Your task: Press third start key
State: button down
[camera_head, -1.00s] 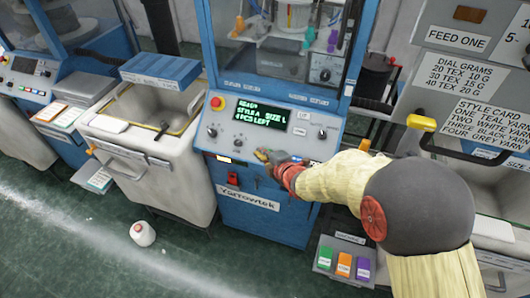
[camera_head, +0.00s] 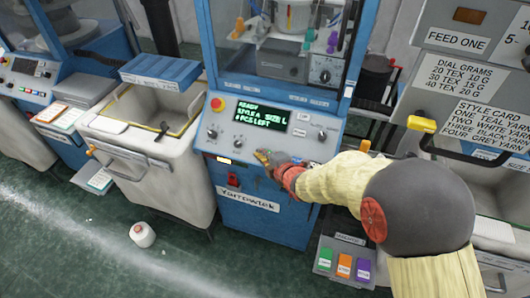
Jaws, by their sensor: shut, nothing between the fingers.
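The blue knitting machine (camera_head: 262,220) stands in the middle, with a control panel on its front. Its green-lit screen (camera_head: 263,114) reads READY, STYLE A, SIZE L and a line ending in PCS LEFT. A red button on yellow (camera_head: 217,103), dark knobs and a lit yellowish key (camera_head: 224,160) are on the panel. My gripper (camera_head: 263,157) is shut and empty at the panel's lower edge, right of the lit key. My gripper and arm hide part of the key row there. I cannot tell whether the fingertips touch a key, nor which key is the third start key.
A grey bin (camera_head: 150,165) stands left of the machine, and another blue machine (camera_head: 45,85) is at far left. A pad with green, orange and purple keys (camera_head: 344,263) is low at right. A style card (camera_head: 486,125) hangs at right.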

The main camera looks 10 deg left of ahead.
jog(key=shift+f, duration=0.15)
jog(key=shift+w+f+b, duration=0.2)
jog(key=shift+w+b, duration=0.05)
jog(key=shift+b, duration=0.3)
